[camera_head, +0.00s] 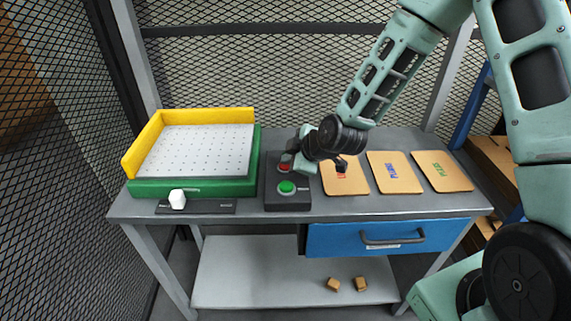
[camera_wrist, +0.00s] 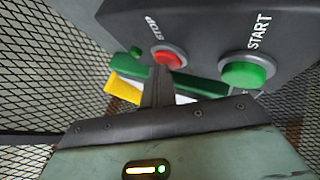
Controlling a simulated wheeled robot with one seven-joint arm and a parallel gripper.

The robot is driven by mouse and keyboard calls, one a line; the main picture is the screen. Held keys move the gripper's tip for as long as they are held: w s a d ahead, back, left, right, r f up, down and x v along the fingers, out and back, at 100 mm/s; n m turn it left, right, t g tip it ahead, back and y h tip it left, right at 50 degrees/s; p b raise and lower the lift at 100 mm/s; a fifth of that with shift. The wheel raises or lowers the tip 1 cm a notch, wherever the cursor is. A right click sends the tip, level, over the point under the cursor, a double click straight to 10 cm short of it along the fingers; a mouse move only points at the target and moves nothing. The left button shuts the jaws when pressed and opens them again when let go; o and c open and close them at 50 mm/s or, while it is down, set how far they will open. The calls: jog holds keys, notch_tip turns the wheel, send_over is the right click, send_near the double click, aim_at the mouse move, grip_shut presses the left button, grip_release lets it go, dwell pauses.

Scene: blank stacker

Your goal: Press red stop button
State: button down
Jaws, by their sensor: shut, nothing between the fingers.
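The red stop button (camera_head: 284,167) sits on a dark control box (camera_head: 287,203), behind the green start button (camera_head: 286,187). In the wrist view the red button (camera_wrist: 167,59) shows beside the word STOP, with the larger green button (camera_wrist: 243,72) to its right beside START. My gripper (camera_head: 292,159) is at the upper part of the box, close to the red button, and partly covers that area in the head view. In the wrist view its fingers (camera_wrist: 158,78) are shut and empty, their tips right by the red button. I cannot tell whether they touch it.
A green and yellow tray with a white perforated plate (camera_head: 200,148) stands left of the box. A slider with a white knob (camera_head: 177,199) is in front of it. Several tan cards (camera_head: 394,173) lie right on the grey table (camera_head: 340,209). A blue drawer (camera_head: 345,240) is below.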

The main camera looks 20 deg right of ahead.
jog(key=shift+r+p, duration=0.6)
jog(key=shift+r, duration=0.3)
notch_tip(320, 180, up, 5)
jog(key=p, duration=0.3)
jog(key=shift+p, duration=0.35)
dwell(0.5)
